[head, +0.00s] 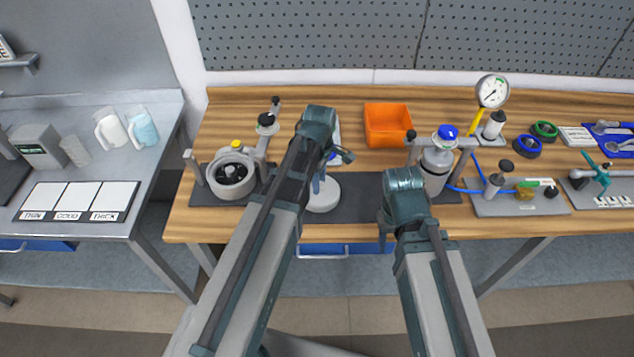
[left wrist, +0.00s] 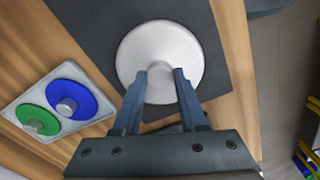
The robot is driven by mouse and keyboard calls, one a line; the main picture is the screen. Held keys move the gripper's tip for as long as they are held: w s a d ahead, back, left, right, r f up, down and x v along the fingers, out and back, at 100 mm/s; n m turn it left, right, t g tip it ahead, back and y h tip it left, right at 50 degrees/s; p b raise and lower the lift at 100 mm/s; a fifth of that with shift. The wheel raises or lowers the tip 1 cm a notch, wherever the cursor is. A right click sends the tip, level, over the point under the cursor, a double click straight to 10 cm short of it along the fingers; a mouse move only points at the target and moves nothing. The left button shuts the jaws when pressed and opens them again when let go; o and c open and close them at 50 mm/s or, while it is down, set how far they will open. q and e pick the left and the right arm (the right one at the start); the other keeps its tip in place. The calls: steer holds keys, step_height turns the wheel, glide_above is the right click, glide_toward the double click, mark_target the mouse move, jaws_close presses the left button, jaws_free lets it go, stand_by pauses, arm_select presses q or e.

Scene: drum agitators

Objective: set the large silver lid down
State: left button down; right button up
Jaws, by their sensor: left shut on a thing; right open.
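The large silver lid (head: 323,197) is a pale round disc over the dark mat (head: 357,208) at the table's front. It fills the upper middle of the left wrist view (left wrist: 140,48), again with the mat (left wrist: 88,22) behind it. My left gripper (head: 318,186) points down at the lid's middle. I cannot tell whether the lid touches the mat. My right gripper (head: 385,238) is open and empty near the table's front edge, right of the lid.
An open drum (head: 232,178) stands left of the lid, and a bottle with a blue cap (head: 436,168) stands right. An orange bin (head: 388,125) is behind. A pad with blue (left wrist: 80,92) and green (left wrist: 38,120) lids lies beside the mat. Bare mat shows right of the lid.

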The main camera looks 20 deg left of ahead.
arm_select(q)
steer(key=shift+f, duration=0.15)
steer(key=shift+c, duration=2.2)
jaws_free()
step_height(320, 180, up, 12)
steer(key=r+p, duration=0.1)
steer(key=p, duration=1.1)
steer(key=s+d+m+y, duration=0.1)
steer(key=s+d+m, duration=0.9)
steer(key=m, duration=1)
steer(key=s, duration=0.4)
steer(key=shift+s+d+f, duration=0.15)
steer(key=shift+s+f, duration=0.1)
steer(key=shift+s, duration=0.05)
